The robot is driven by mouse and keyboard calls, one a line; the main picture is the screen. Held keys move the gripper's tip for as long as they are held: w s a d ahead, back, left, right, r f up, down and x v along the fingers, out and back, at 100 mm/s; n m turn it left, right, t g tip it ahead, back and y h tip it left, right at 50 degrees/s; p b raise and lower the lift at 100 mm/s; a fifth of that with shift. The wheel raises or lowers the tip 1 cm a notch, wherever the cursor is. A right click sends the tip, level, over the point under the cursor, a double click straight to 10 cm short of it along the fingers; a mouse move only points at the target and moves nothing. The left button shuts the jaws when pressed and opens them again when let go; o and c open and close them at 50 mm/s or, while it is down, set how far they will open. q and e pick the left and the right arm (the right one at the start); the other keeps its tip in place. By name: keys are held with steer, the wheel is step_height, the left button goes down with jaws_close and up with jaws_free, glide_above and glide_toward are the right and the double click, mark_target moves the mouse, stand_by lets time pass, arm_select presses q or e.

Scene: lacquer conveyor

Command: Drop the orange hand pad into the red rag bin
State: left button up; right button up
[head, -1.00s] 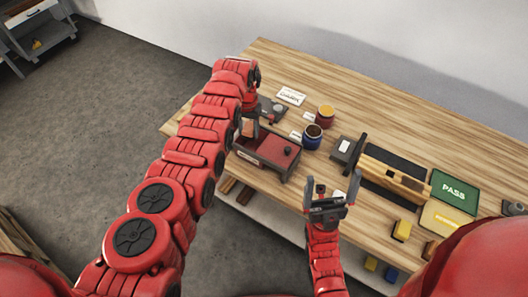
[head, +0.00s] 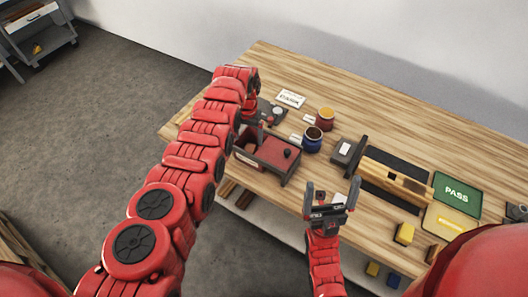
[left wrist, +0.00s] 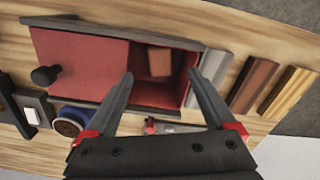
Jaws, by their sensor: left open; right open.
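The red rag bin (head: 276,153) stands near the table's front edge, with a red lid and dark knob over part of its top. In the left wrist view the bin (left wrist: 80,63) is uncovered at its right end. The orange hand pad (left wrist: 159,61), a small brownish-orange block, shows inside that opening, apart from both fingers. My left gripper (left wrist: 162,78) is open and empty over the bin; in the head view my arm partly hides it. My right gripper (head: 332,203) is open and empty at the table's front edge.
A dark block (head: 345,152), a wooden fixture (head: 395,178) and a green PASS mat (head: 454,192) lie to the right. The table's back is clear.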

arm_select(q)
step_height(320, 180, up, 17)
steer(key=b, duration=0.4)
steer(key=shift+r+b, duration=0.2)
steer(key=shift+b, duration=0.2)
steer(key=shift+w+f, duration=0.1)
